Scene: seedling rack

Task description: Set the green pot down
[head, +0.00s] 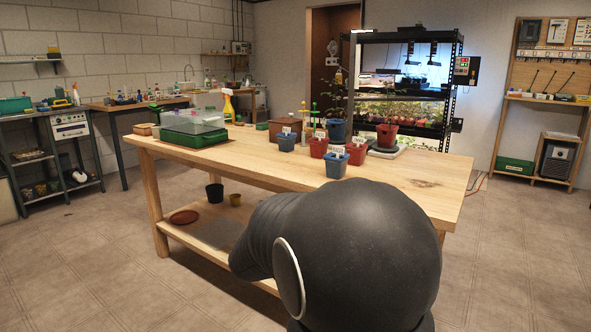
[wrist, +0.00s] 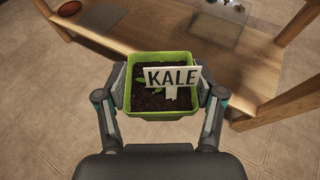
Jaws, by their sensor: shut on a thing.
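The green pot (wrist: 162,116) shows in the wrist view, square, with dark soil, a small seedling and a white label reading KALE. My gripper (wrist: 164,98) is shut on it, one finger against its left side and one against its right. The pot is in the air, with floor and the wooden table's lower shelf (wrist: 190,40) below and beyond it. In the head view my arm's dark bulk covers the near right part of the table (head: 455,172). The green pot and my gripper do not show there.
Several blue and red labelled pots, among them a near blue pot (head: 337,166), stand mid-table. A scale (head: 385,153) with a red potted plant is at the right. A green tray (head: 193,138) is at the left. Bare tabletop lies left of the pots and at the right end.

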